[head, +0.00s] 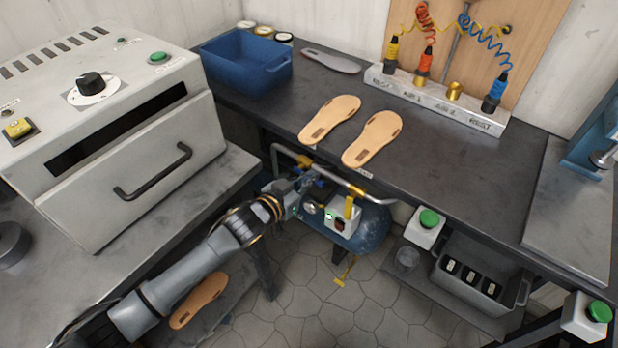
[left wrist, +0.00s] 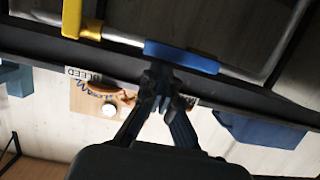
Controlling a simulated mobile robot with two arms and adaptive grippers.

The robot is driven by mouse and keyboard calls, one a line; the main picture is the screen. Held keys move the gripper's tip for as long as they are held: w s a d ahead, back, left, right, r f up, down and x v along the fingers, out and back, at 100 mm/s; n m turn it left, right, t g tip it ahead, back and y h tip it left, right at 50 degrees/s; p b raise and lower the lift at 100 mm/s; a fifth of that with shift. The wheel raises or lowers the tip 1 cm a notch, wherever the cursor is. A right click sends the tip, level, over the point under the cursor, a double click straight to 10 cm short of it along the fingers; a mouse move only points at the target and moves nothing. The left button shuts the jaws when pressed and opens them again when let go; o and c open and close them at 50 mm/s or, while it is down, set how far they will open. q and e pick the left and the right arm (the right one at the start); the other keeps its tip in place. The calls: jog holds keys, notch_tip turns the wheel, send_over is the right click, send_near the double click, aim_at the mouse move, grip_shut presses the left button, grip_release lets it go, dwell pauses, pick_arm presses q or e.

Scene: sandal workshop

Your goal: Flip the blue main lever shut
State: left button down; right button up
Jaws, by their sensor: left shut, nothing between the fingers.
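The blue main lever (left wrist: 182,57) shows in the left wrist view as a blue bar lying roughly along the grey pipe (left wrist: 235,73). In the head view only a small blue part (head: 319,183) shows beside my gripper, below the bench edge. My left gripper (left wrist: 168,82) is shut and empty. Its fingertips appear just below the blue lever in the wrist view; I cannot tell whether they touch it. In the head view the left gripper (head: 303,191) is partly lost among the pipework. My right gripper is not in view.
A yellow lever (left wrist: 72,18) is on the same pipe. A blue tank (head: 370,230) with a switch box (head: 342,218) stands under the dark bench (head: 440,150). Two tan soles (head: 372,139) lie on the bench. A grey oven (head: 130,150) is at left. Floor is open below.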

pick_arm(q)
jog(key=shift+s+d+f+m+y, duration=0.1)
jog(key=shift+f+m+y, duration=0.25)
jog(key=shift+m, duration=0.15)
jog(key=shift+d+f, duration=0.1)
jog(key=shift+f, duration=0.15)
notch_tip(320, 180, down, 8)
jog(key=w+a+m+t+y+b, duration=0.1)
jog(key=a+m+t+b, duration=0.1)
jog(key=m+b, duration=0.4)
jog(key=shift+w+a+r+m+t+y, duration=0.2)
jog(key=shift+w+a+m+t+y, duration=0.2)
jog(key=shift+m, duration=0.5)
dwell(0.6)
